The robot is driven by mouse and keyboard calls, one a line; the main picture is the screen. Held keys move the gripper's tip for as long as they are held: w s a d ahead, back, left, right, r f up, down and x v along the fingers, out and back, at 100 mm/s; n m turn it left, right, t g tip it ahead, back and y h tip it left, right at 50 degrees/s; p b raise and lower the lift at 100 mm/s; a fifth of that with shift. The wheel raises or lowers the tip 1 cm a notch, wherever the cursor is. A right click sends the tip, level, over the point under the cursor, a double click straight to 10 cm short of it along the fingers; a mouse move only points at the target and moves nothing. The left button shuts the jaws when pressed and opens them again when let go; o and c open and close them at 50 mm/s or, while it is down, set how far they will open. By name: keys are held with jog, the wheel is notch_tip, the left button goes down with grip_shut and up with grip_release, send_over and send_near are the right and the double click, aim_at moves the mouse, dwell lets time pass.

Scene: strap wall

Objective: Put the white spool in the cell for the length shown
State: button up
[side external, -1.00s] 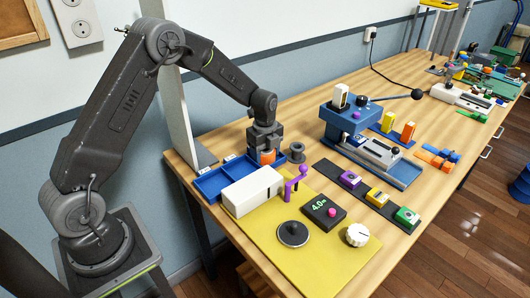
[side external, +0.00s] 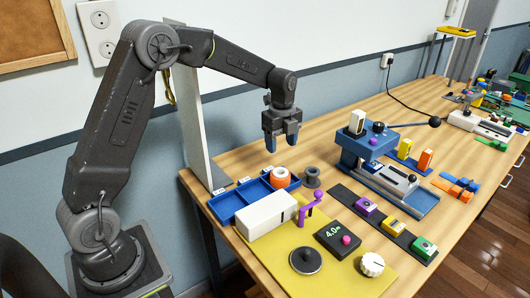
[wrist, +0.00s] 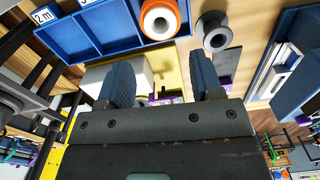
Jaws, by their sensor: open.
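An orange spool with a white core (side external: 281,177) sits upright in the right-hand end cell of the blue tray (side external: 228,205). It also shows in the wrist view (wrist: 160,19); its cell's label is out of sight there. The wrist view shows a "2 m" label (wrist: 44,15) at the tray's other end. The dark display (side external: 336,238) reads 4.0 m. My gripper (side external: 282,146) is open and empty, above the spool and apart from it. Its fingers also show spread in the wrist view (wrist: 162,78).
A grey spool (side external: 312,177) stands on the table beside the tray. A white box (side external: 266,215) and a purple crank (side external: 312,206) stand in front of the tray on a yellow mat (side external: 350,275). A blue lever press (side external: 370,145) stands to the right.

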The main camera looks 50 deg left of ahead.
jog(key=s+d+r+n+t, duration=0.1)
jog(key=s+d+r+n, duration=0.25)
jog(key=s+r, duration=0.25)
jog(key=s+d+r+n+t, duration=0.1)
jog(key=s+d+r+n, duration=0.1)
jog(key=s+r+n, duration=0.25)
jog(key=s+d+n+t, duration=0.1)
jog(key=s+d+n, duration=0.1)
jog(key=s+n, duration=0.3)
jog(key=s+d+r+n+t, duration=0.1)
jog(key=s+n, duration=0.5)
jog(key=s, duration=0.6)
jog(key=shift+s+d+t, duration=0.2)
jog(key=shift+d+t, duration=0.6)
jog(key=shift+d, duration=0.05)
jog(key=shift+r, duration=0.1)
